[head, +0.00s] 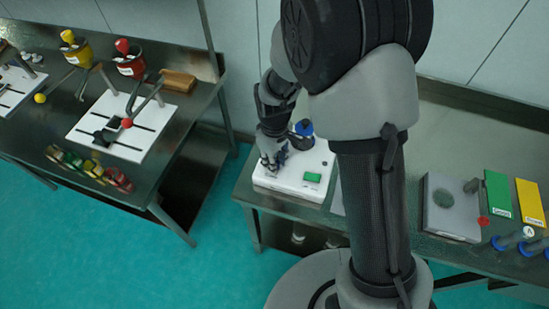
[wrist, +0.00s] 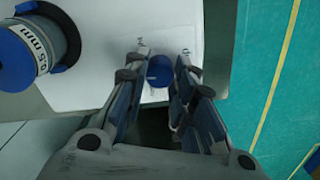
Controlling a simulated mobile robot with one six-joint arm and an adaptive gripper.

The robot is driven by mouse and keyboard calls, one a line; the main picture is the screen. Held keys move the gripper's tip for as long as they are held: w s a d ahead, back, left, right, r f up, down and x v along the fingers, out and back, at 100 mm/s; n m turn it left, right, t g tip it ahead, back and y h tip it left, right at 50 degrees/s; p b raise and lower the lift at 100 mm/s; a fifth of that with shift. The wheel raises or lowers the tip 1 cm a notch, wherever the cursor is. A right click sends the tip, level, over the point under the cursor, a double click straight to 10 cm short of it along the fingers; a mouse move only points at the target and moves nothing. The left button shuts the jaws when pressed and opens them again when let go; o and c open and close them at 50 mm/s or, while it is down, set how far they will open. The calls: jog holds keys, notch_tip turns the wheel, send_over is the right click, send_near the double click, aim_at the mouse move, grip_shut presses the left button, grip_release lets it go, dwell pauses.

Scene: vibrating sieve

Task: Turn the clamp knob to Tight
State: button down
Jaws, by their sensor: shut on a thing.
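The white sieve machine base (head: 292,191) stands on the right-hand bench. My gripper (head: 272,163) reaches down to its left front part. In the wrist view my gripper (wrist: 161,62) is shut on a small blue clamp knob (wrist: 159,72), with one finger on each side. Small dark marks lie on the white surface near the fingertips, too small to read, so the knob's setting cannot be told. A blue-capped sieve (wrist: 36,48) marked "0.5 mm" is fitted on the machine; its blue top also shows in the head view (head: 304,128) behind my gripper.
A green button (head: 312,177) is on the machine's front right. Grey, green and yellow plates (head: 529,202) lie at the bench's right, near blue-ended items (head: 515,239). Another table (head: 185,120) at left holds red and yellow buckets. Teal floor (head: 120,240) separates the tables.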

jog(key=m, duration=0.5)
jog(key=shift+m, duration=0.3)
jog(key=m, duration=0.4)
jog(key=shift+m+p, duration=0.35)
jog(key=shift+m, duration=0.05)
jog(key=c, duration=1.3)
grip_release()
jog(key=shift+r, duration=0.1)
notch_tip(320, 180, up, 12)
jog(key=shift+f, duration=0.1)
